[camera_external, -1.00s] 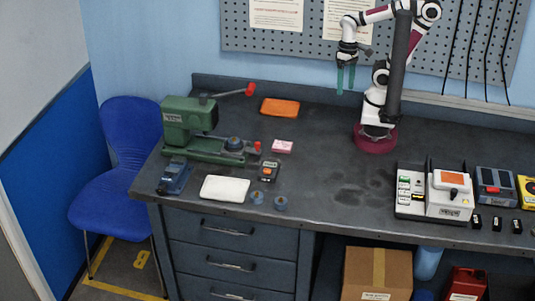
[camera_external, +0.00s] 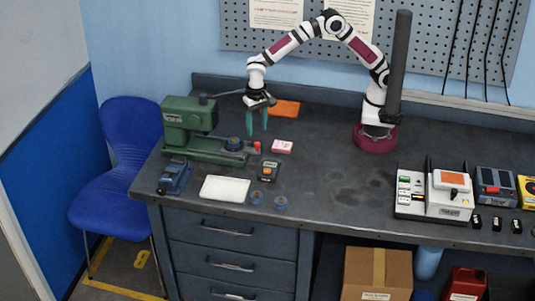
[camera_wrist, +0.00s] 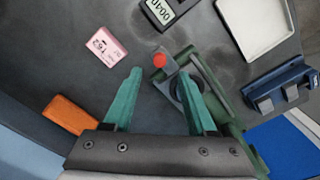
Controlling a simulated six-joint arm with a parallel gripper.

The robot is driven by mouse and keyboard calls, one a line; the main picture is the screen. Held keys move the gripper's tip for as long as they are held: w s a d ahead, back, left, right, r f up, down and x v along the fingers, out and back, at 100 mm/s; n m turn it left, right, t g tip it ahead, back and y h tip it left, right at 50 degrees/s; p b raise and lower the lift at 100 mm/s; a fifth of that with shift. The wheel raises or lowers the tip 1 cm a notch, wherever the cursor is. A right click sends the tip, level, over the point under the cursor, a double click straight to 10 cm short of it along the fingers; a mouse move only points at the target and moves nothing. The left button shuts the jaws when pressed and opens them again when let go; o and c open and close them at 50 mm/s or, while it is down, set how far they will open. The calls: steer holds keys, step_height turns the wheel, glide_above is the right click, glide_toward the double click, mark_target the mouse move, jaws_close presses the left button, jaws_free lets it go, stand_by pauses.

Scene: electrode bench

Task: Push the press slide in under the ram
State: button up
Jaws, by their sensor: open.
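The green press (camera_external: 188,115) stands at the left end of the bench, with its bed reaching right from under the ram. The press slide, with a red knob (camera_external: 257,145) at its outer end, sits out on the bed beside a dark round piece (camera_external: 235,143). In the wrist view the knob (camera_wrist: 159,58) shows just beyond and between the fingertips. The round piece (camera_wrist: 182,88) is partly hidden by the right finger. My gripper (camera_external: 257,127) is open and empty, pointing down above the knob end, apart from it as far as I can tell. It also shows in the wrist view (camera_wrist: 160,76).
A pink pad (camera_external: 283,147) and an orange block (camera_external: 285,108) lie right of the press. A small meter (camera_external: 269,170), a white tray (camera_external: 225,189) and a blue device (camera_external: 174,178) are in front. The bench middle is clear.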

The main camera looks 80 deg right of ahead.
mark_target(257, 143)
step_height(257, 143, down, 6)
steer(key=shift+f, duration=0.1)
jaws_close()
stand_by(1.5)
